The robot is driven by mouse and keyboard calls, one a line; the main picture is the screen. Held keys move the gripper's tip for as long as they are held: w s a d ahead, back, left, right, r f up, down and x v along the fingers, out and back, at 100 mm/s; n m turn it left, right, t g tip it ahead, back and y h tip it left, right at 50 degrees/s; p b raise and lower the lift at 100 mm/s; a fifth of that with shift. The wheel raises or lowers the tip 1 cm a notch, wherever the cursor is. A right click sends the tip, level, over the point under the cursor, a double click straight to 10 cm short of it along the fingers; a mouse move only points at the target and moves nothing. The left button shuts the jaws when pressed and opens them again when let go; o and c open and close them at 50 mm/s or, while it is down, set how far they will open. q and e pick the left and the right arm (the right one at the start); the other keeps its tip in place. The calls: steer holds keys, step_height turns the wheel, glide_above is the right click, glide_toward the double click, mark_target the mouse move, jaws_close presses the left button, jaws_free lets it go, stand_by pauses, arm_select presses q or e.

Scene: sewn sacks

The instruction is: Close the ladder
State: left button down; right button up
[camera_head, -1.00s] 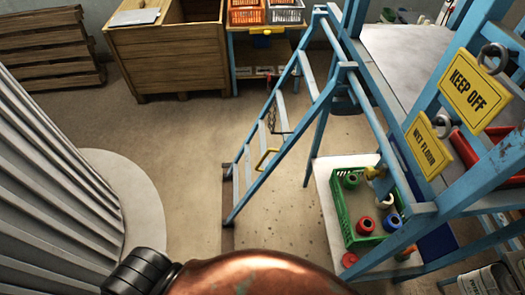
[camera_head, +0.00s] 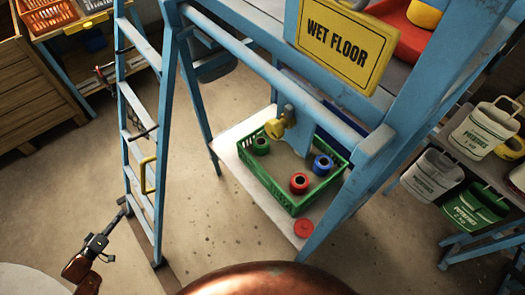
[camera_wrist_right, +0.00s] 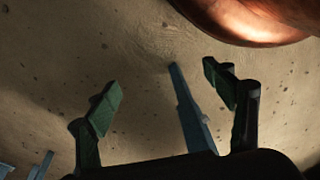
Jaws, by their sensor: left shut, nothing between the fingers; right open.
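The blue stepladder (camera_head: 124,110) stands open in the left part of the head view, its stepped side apart from its rear legs (camera_head: 200,110). A yellow handle (camera_head: 148,175) is on its stepped side. My left gripper (camera_head: 122,208) is shut and empty, close to the lower left rail of the ladder; I cannot tell whether it touches. My right gripper (camera_wrist_right: 165,88) is open and empty in the right wrist view, above the floor. A blue bar (camera_wrist_right: 190,105) shows between its fingers, farther off. The right gripper is not visible in the head view.
A blue frame with a "WET FLOOR" sign (camera_head: 347,42) stands right of the ladder. A green crate (camera_head: 293,203) with several spools sits on its low white shelf (camera_head: 229,150). Bare floor (camera_head: 220,250) lies below the ladder.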

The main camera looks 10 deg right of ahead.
arm_select(q)
steer(key=w+d+r+n+g+h+b, duration=0.25)
steer(key=r+g+h+b, duration=0.45)
steer(key=r+h+b, duration=0.6)
steer(key=d+r+y+b, duration=0.2)
steer(key=d+r, duration=0.1)
steer(key=d, duration=0.9)
steer(key=shift+m, duration=0.35)
arm_select(e)
steer(key=w+a+r+y, duration=0.1)
steer(key=w+a+r, duration=0.1)
steer(key=w+a, duration=0.1)
steer(key=shift+w+a+r+t, duration=0.3)
steer(key=shift+w+a+t, duration=0.1)
steer(key=shift+w, duration=0.45)
arm_select(q)
steer(key=shift+r, duration=0.1)
steer(key=shift+s+d, duration=0.1)
arm_select(e)
steer(key=shift+s+d+r, duration=0.1)
